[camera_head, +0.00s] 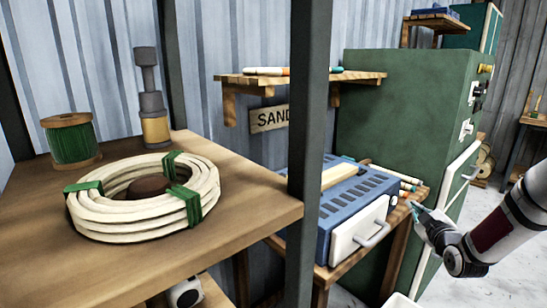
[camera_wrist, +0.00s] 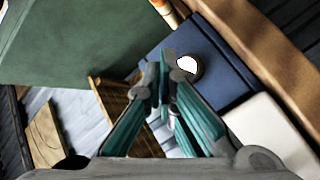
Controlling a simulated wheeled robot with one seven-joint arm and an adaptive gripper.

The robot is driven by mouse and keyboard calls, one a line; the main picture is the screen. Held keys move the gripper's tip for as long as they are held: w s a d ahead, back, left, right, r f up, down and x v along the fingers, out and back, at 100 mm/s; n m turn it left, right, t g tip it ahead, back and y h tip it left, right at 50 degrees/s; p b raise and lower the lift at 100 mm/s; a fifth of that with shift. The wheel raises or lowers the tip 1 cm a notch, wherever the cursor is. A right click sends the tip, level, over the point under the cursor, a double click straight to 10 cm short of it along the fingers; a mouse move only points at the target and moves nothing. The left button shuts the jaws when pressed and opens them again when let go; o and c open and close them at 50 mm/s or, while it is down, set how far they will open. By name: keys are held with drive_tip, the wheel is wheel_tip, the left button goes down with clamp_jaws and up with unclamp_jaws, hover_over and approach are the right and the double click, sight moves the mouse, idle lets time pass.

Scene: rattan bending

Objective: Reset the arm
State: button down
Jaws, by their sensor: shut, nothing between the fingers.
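My gripper (camera_head: 417,208) is at the right in the head view, at the end of my white arm. It is in the air in front of the green cabinet (camera_head: 405,120) and just right of the blue slotted box (camera_head: 350,205). In the wrist view my gripper's teal fingers (camera_wrist: 164,72) come together at the tips, shut, with nothing held between them. A blue surface (camera_wrist: 215,65) with a round white-centred part lies beyond the fingertips there.
A wooden shelf (camera_head: 105,235) holds a tied rattan coil (camera_head: 140,205) and a green spool (camera_head: 70,138). A dark post (camera_head: 308,130) stands in front of the blue box. A small wall shelf (camera_head: 300,82) hangs behind. Open floor (camera_head: 520,250) shows at the right.

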drive_tip(key=s+a+r+m+g+p, duration=0.35)
drive_tip(key=s+a+r+g, duration=0.35)
drive_tip(key=s+a+r, duration=0.9)
drive_tip(key=s+a+r+m+g+p, duration=0.1)
drive_tip(key=s+a+g, duration=0.1)
drive_tip(key=s, duration=0.8)
drive_tip(key=s+a+r+m+g+y+p, duration=0.1)
drive_tip(key=s+a, duration=0.3)
drive_tip(key=s, duration=0.6)
drive_tip(key=s+a+r+m+g+p, duration=0.2)
drive_tip(key=s+a+r+m+g, duration=0.1)
drive_tip(key=s, duration=0.8)
drive_tip(key=shift+a+y+p, duration=0.3)
drive_tip(key=shift+a+y, duration=0.1)
drive_tip(key=shift+a, duration=0.2)
drive_tip(key=shift+r, duration=0.15)
